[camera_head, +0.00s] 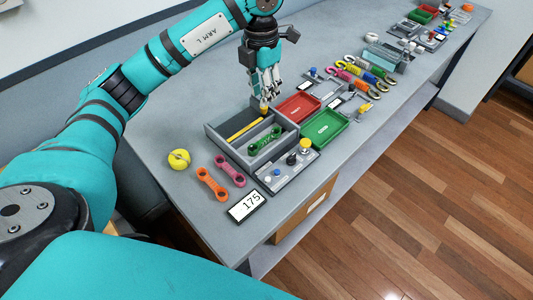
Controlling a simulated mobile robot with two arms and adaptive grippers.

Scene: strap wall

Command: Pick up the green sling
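A green sling-like piece (264,140), narrow with a rounded loop at each end, lies in the front compartment of a grey divided tray (222,148). My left gripper (265,93) points down above the tray's back right corner, beyond the green piece and apart from it. A small yellow-topped thing (263,107) shows right below its fingertips; whether they touch it is too small to tell. The finger gap is not clear. My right gripper is not in view.
A yellow stick (246,127) lies in the tray's back compartment. Pink (229,170) and orange (212,184) pieces, a yellow round thing (179,159) and a "175" card (248,205) lie in front. Red (297,107) and green (324,129) bins stand to the right.

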